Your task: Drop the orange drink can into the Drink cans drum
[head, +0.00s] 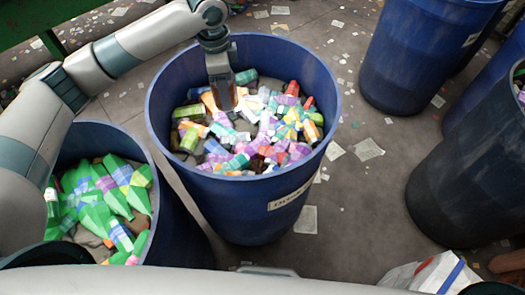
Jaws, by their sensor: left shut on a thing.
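My left gripper (222,98) points down over the middle-left of a blue drum (250,215), inside the ring of its rim. The drum has a pale label on its front whose words are too small to read surely. The gripper is shut on the orange drink can (209,102), which is mostly hidden by the fingers and shows as an orange patch at their tips. I cannot tell whether the can touches the heap of colourful cans and containers below it. My right gripper is not in view.
A second blue drum (172,190) with green bottles stands at the lower left. More dark blue drums (405,60) stand at the right. Paper scraps (368,149) litter the floor. A white bag (430,273) lies at the bottom right.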

